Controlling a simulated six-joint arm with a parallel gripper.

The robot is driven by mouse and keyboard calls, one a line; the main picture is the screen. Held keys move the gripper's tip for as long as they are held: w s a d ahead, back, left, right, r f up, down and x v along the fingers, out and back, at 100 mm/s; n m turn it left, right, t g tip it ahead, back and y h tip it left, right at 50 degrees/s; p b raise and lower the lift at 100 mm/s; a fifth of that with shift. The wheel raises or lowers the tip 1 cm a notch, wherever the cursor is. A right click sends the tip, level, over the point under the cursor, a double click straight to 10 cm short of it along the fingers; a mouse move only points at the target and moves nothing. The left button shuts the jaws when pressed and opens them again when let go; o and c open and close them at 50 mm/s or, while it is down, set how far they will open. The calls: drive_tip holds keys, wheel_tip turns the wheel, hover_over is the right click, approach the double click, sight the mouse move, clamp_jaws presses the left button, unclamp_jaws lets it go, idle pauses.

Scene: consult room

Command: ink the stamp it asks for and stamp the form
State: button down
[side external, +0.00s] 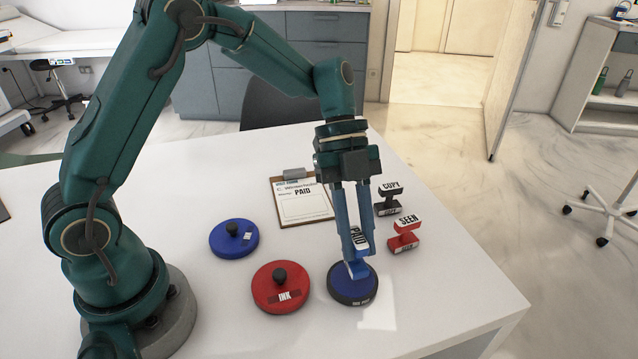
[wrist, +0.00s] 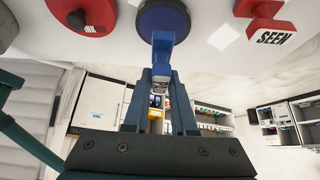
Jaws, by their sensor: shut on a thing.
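My gripper (side external: 355,246) points down and is shut on the blue PAID stamp (side external: 357,268). The stamp's base is at the blue ink pad (side external: 343,289) and appears to touch it; the fingers partly hide the stamp. In the wrist view, my gripper (wrist: 162,74) holds the stamp (wrist: 164,46) against the view of the open pad (wrist: 150,22). The form (side external: 302,208) lies on a clipboard behind and reads PAID; its lower area looks blank. The red SEEN stamp (side external: 405,238) and black COPY stamp (side external: 388,206) stand to the right.
A blue lid (side external: 222,242) with a black knob lies left on the white table (side external: 190,330). A red tin marked INK (side external: 268,297) has its knobbed lid on, just left of the blue pad. The table's right edge lies beyond the stamps. Table space between the lid and form is clear.

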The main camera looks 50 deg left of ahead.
drive_tip(key=shift+r, duration=2.1)
drive_tip(key=w+a+f+n+t, duration=0.1)
drive_tip(key=w+a+n+t, duration=0.3)
drive_tip(key=a, duration=0.6)
drive_tip(key=w+a+f+n+t, duration=0.1)
drive_tip(key=a+n, duration=0.4)
drive_tip(key=a, duration=0.4)
drive_tip(key=shift+a+f, duration=0.15)
drive_tip(key=shift+f, duration=2.45)
drive_tip(key=shift+f, duration=0.6)
wheel_tip(320, 180, up, 7)
